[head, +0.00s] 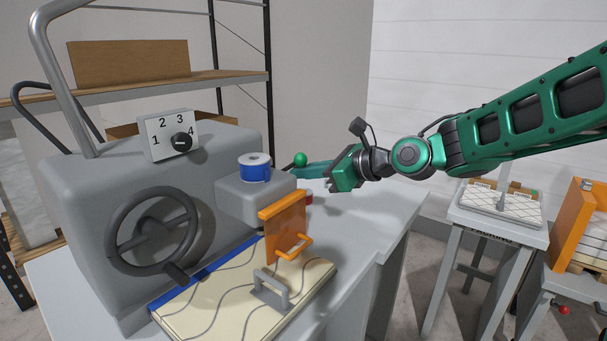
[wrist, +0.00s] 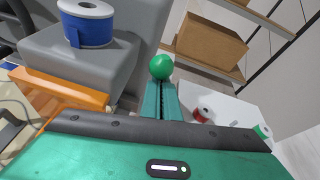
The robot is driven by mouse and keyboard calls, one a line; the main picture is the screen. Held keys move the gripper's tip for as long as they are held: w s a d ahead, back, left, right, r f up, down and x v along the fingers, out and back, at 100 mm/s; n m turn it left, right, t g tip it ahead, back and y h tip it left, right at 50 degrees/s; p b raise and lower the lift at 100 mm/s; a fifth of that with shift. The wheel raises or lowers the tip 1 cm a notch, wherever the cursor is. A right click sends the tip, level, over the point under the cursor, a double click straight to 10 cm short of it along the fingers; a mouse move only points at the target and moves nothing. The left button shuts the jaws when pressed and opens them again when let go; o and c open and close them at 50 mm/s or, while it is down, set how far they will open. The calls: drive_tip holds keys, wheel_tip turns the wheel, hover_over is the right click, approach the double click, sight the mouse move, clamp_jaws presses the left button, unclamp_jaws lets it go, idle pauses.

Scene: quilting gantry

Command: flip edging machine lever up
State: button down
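The edging machine (head: 75,210) is a grey body with a handwheel (head: 150,235) and a numbered dial (head: 181,142). A green ball knob (head: 300,159), seemingly the lever's end, shows just behind the machine's grey arm; the lever's shaft is hidden, so its tilt cannot be told. My gripper (head: 305,171) reaches in from the right with its fingers at the knob. In the wrist view the knob (wrist: 160,67) sits just past the fingertips (wrist: 161,88). The fingers look together, with only a thin dark line between them; I see nothing clearly held.
A blue spool (head: 255,170) stands on the machine's arm. Below it are an orange guard (head: 283,228) and a cream quilted panel (head: 215,305) with a grey handle. A red spool (wrist: 203,115) and a green spool (wrist: 262,131) lie beyond my gripper. The tabletop (head: 375,215) at right is clear.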

drive_tip(key=s+d, duration=0.6)
drive_tip(key=d, duration=0.4)
drive_tip(key=s+d+f+n+g+h, duration=0.2)
drive_tip(key=s+d+f+n+h, duration=0.3)
drive_tip(key=d, duration=0.5)
drive_tip(key=s+d+f+n+g+h, duration=0.1)
drive_tip(key=s+d+f+n+h, duration=0.45)
drive_tip(key=d, duration=0.45)
drive_tip(key=s+d+f+n+g, duration=0.2)
drive_tip(key=s+d, duration=0.3)
drive_tip(key=s, duration=0.5)
drive_tip(key=s+d+f+n+g, duration=0.3)
drive_tip(key=s+d+n, duration=0.1)
drive_tip(key=s, duration=0.6)
drive_tip(key=shift+s+d+h, duration=0.4)
drive_tip(key=shift+d+h, duration=0.05)
drive_tip(key=shift+d, duration=0.3)
